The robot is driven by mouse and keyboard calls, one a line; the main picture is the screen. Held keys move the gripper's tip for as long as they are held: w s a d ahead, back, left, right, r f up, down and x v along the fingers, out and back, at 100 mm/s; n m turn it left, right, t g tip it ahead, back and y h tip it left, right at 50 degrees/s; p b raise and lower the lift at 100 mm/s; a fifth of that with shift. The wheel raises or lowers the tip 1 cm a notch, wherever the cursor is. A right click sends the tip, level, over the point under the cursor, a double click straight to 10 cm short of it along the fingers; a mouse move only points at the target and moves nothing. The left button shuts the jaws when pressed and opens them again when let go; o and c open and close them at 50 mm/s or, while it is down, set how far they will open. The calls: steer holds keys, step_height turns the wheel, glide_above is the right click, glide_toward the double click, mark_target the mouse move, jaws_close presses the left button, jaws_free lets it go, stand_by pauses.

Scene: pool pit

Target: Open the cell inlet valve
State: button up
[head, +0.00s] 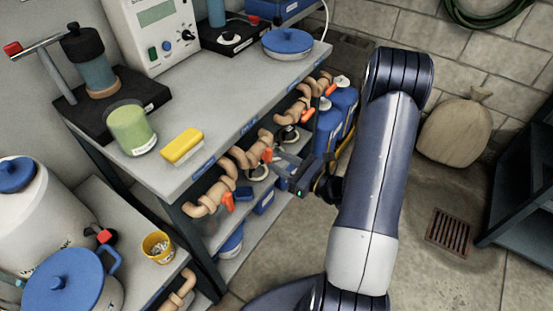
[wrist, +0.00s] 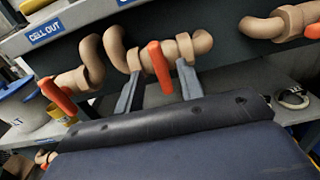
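Tan pipes with orange valve handles run under the bench front. In the wrist view, my gripper (wrist: 160,78) is open, one finger on each side of an orange handle (wrist: 160,64), with a gap on both sides. This handle hangs down, slightly tilted, across its pipe. A label above it is cut off by the frame, so I cannot read its name. To its left hangs another orange handle (wrist: 58,95) below the "CELL OUT" label (wrist: 46,33). In the head view, my gripper (head: 284,168) is by the second handle (head: 267,155) from the near end.
The grey bench (head: 215,110) overhangs the pipes, with a yellow sponge-like block (head: 182,146) on it. A lower shelf (head: 250,215) holds blue items. A sack (head: 455,132) and a floor drain (head: 450,232) lie to the right. Floor between is clear.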

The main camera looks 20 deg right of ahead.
steer(key=shift+x, duration=0.85)
steer(key=shift+c, duration=0.5)
jaws_close()
